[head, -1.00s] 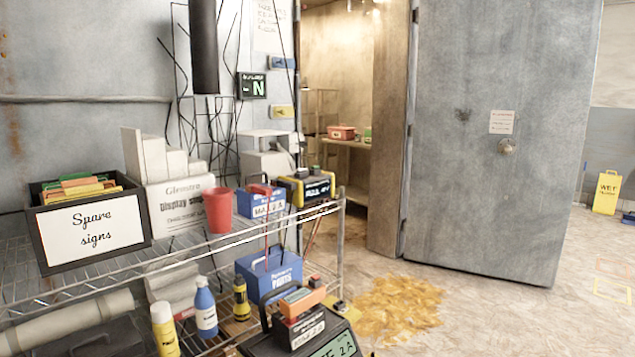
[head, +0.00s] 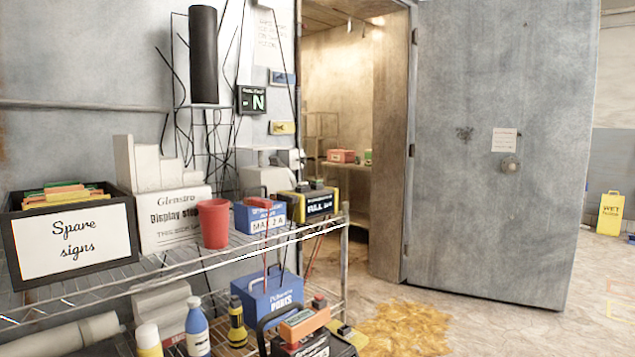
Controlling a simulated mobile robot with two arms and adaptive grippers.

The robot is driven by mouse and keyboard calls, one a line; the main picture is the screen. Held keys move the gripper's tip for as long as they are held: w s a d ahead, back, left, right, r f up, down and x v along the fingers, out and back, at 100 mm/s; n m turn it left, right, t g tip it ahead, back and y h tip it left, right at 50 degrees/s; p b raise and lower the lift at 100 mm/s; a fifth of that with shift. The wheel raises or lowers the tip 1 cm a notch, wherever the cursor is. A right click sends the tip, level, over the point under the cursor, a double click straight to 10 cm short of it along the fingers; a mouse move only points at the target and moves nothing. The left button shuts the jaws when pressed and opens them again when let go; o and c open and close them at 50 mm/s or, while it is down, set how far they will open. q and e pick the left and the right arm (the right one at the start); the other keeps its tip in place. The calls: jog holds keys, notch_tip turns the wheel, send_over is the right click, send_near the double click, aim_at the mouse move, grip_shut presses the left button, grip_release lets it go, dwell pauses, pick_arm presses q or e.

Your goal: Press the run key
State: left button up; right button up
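No key with a readable "run" label shows in the head view. A yellow and black box (head: 312,204) with a lit display stands at the right end of the upper wire shelf, with small parts on top too small to make out. A dark wall panel (head: 252,100) with a bright letter N hangs left of the doorway. Another dark unit (head: 318,347), with an orange block and a red button-like part above it, is cut off by the bottom edge. Neither of my grippers is in view.
The wire shelf (head: 190,264) fills the lower left and holds a "Spare signs" box (head: 75,240), a red cup (head: 214,224) and bottles. A yellow-orange spill (head: 405,328) lies on the floor. The heavy door (head: 495,150) stands open. A yellow wet-floor sign (head: 610,213) stands far right.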

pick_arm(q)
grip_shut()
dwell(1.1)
